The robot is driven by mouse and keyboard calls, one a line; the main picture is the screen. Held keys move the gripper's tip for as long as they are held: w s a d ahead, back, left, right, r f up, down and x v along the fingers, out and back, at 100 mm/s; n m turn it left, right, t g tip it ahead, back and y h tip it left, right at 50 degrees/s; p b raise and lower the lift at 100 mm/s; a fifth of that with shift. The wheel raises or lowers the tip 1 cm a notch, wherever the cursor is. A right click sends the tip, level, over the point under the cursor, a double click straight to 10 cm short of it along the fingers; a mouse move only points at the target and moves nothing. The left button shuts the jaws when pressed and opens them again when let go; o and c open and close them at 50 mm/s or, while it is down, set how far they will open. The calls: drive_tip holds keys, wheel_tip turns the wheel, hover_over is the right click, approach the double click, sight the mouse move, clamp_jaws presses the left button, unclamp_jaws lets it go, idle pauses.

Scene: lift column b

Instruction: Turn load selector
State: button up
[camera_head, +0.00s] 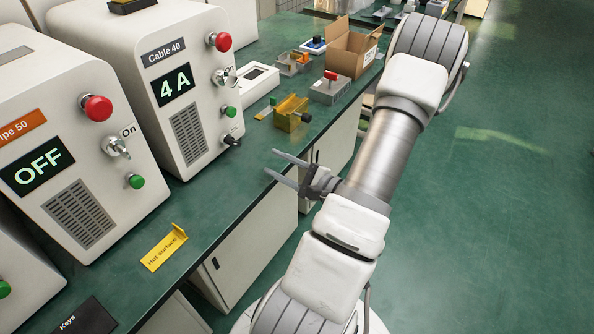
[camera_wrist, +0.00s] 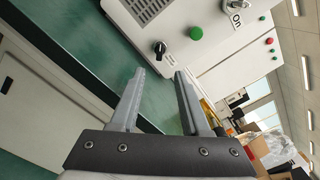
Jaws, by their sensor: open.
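The white Cable 40 unit (camera_head: 170,75) stands on the green bench, its display reading 4 A. A small black knob (camera_head: 232,141), which looks like the load selector, sits low on its front, below a green button (camera_head: 229,111). The knob also shows in the wrist view (camera_wrist: 160,48), with a pale mark on it, just beyond my fingertips. My gripper (camera_head: 271,162) is open and empty over the bench's front edge, right of and below the knob. In the wrist view my open gripper (camera_wrist: 160,74) points towards the knob, with a gap between them.
A red button (camera_head: 219,42) and a toggle switch (camera_head: 224,76) sit above the knob. The neighbouring unit (camera_head: 75,110) reads OFF. A yellow Hot surface sign (camera_head: 164,247), a brass block (camera_head: 291,113) and a cardboard box (camera_head: 351,52) stand on the bench. Bench between gripper and knob is clear.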

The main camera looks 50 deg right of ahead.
drive_tip(key=s, duration=0.5)
drive_tip(key=shift+s+d, duration=0.2)
drive_tip(key=shift+s, duration=0.2)
